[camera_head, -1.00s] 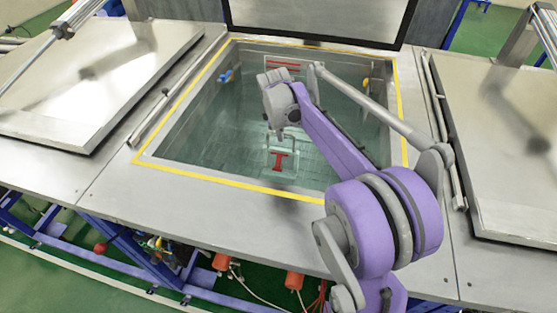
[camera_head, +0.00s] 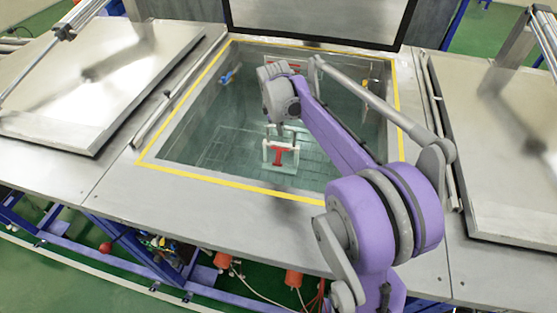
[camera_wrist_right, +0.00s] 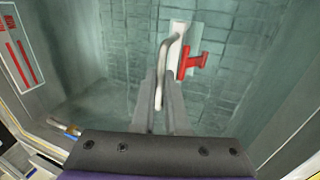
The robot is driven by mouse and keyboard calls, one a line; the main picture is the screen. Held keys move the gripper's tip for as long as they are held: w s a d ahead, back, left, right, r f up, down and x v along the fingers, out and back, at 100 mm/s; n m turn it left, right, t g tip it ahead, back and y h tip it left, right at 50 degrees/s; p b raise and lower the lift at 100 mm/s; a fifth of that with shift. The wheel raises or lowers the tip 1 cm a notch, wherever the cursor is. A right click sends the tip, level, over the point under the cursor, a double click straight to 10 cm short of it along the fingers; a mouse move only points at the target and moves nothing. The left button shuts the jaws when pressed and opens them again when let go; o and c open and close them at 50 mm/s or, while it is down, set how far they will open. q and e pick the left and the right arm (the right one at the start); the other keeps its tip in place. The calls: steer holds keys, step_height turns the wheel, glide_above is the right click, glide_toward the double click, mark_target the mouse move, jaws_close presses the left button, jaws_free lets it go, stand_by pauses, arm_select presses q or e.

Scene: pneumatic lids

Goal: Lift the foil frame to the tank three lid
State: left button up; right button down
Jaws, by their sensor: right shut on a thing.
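The foil frame (camera_head: 268,153), a pale frame with a red I-shaped piece inside, hangs upright in the open tank (camera_head: 195,130). In the right wrist view the frame (camera_wrist_right: 180,28) shows tilted, with its red piece beside the fingers. My right gripper (camera_head: 278,132) points down and is shut on the frame's bent grey handle, which runs between the fingers (camera_wrist_right: 163,100). Whether the frame's lower edge is in the water cannot be told. A dark-edged lid (camera_head: 320,18) stands raised behind the tank; no number shows on it. My left gripper is not in view.
Flat metal lids lie to the left (camera_head: 90,85) and right (camera_head: 500,140) of the opening. A yellow line (camera_head: 230,184) borders the tank. Blue fittings (camera_head: 228,77) sit on its left wall, and a red-marked panel is at its back, partly hidden.

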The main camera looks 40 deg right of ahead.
steer(key=shift+r+p, duration=2.05)
steer(key=shift+r, duration=1.15)
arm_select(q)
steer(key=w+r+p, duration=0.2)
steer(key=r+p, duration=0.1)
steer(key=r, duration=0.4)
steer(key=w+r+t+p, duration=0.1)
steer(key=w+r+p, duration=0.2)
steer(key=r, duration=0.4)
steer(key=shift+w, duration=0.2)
arm_select(e)
step_height(320, 180, up, 15)
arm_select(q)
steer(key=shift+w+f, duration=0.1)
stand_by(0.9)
